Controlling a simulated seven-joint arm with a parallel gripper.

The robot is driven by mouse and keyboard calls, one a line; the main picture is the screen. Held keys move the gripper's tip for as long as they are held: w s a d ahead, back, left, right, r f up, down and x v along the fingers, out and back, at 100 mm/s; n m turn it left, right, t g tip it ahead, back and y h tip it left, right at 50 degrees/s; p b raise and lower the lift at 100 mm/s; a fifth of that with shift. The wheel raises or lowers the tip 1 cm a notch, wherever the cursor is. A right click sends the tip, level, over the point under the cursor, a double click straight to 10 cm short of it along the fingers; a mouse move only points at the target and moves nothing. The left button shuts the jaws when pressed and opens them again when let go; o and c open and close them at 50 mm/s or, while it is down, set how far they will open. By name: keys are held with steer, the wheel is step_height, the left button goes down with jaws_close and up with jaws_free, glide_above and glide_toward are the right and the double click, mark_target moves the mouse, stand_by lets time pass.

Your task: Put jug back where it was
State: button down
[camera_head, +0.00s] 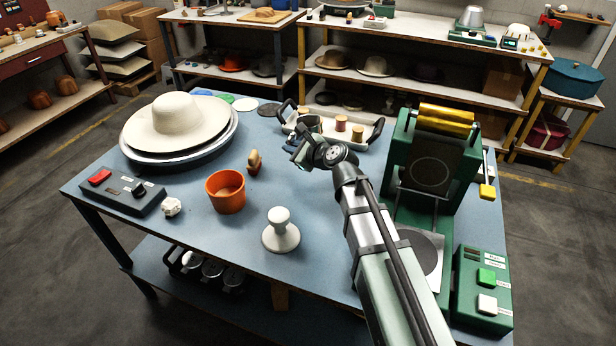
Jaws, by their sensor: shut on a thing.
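The jug (309,122) looks like the small grey-green vessel at the left end of a pale tray (362,143) at the back of the blue table. My gripper (299,149) is at the near side of the jug, shut on it. The wrist hides part of the jug's lower side. I cannot tell whether the jug's base touches the tray.
Two spools (340,123) stand on the tray right of the jug. A green press (428,160) stands close to the right of my arm. An orange pot (226,191), a white knobbed stamp (281,232) and a cream hat (176,120) are on the left.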

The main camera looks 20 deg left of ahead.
steer(key=shift+f, duration=5.2)
steer(key=c, duration=1.2)
jaws_free()
steer(key=shift+f, duration=0.1)
steer(key=shift+c, duration=0.2)
steer(key=v, duration=1.2)
